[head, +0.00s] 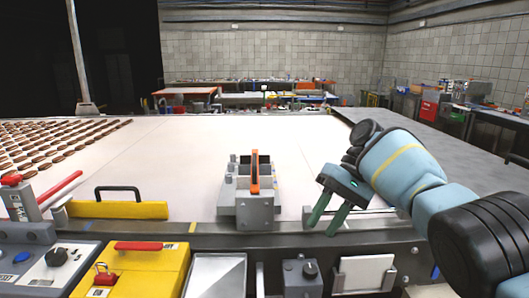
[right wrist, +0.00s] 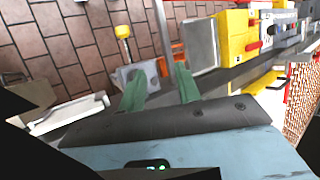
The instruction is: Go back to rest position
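My right gripper (head: 328,213) is in the head view, right of centre, over the front edge of the pale conveyor (head: 160,160). Its green fingers point down and are apart, with nothing between them. The same fingers show in the right wrist view (right wrist: 160,88), spread and empty. The right arm, light blue and black, comes in from the right edge. My left gripper is not in the head view. Rows of brown round cookies (head: 45,145) lie on the conveyor at the left.
A grey fixture with an orange upright disc (head: 255,172) stands at the conveyor's front edge, left of my right gripper. Yellow boxes (head: 139,270) and a control panel (head: 40,265) are at the front left. A grey side table (head: 430,145) runs along the right. The conveyor's middle is clear.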

